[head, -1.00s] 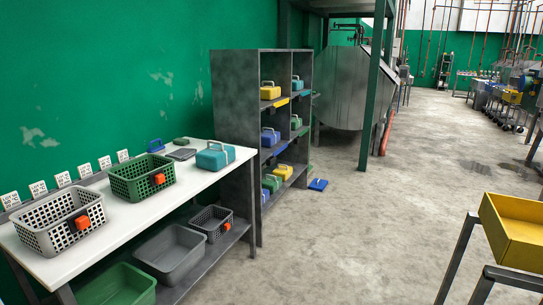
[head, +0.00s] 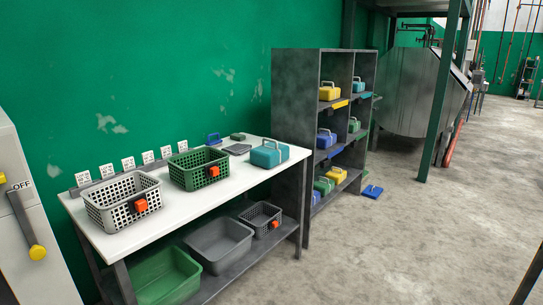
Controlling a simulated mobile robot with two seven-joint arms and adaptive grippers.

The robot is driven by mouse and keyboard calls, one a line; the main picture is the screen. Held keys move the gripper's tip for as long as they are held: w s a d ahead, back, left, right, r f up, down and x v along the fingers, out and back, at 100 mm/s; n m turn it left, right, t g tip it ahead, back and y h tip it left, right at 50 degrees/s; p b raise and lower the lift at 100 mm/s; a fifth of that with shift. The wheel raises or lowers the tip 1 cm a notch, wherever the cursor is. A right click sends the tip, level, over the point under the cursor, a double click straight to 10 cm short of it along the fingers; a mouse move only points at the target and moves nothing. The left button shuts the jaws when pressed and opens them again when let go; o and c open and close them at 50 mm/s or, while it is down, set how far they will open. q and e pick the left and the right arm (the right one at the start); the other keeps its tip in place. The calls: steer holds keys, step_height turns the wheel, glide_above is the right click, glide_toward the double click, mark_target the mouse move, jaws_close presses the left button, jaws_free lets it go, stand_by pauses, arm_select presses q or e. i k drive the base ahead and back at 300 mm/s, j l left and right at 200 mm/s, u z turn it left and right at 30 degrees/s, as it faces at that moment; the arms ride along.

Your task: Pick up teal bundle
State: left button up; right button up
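A teal bundle (head: 269,153) with a pale handle and strap sits on the right end of the white table (head: 222,197). Another teal bundle (head: 357,87) is in the top right compartment of the grey shelf unit (head: 300,90), partly hidden by the divider. The table bundle stands apart from the green basket beside it. Neither of my grippers shows in the head view.
A grey basket (head: 113,209) and a green basket (head: 185,173), both with orange tags, stand on the table. Bins sit on its lower shelf. A grey cabinet (head: 22,225) with a yellow-ended lever is at the left. A blue item (head: 372,191) lies on the floor by the shelf; the floor at right is clear.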

mark_target(269, 155)
steer(key=i+l+u, duration=0.15)
steer(key=u, duration=0.25)
steer(key=i+l+u, duration=0.5)
steer(key=u, duration=0.35)
steer(key=i+l+u, duration=0.1)
steer(key=l, duration=0.35)
steer(key=i+l, duration=0.2)
steer(key=l, duration=0.3)
steer(key=i+l+u, duration=0.15)
steer(key=l, duration=0.3)
steer(key=i+l+u, duration=0.1)
steer(key=l, duration=0.4)
steer(key=i+l+u, duration=0.1)
steer(key=l, duration=0.4)
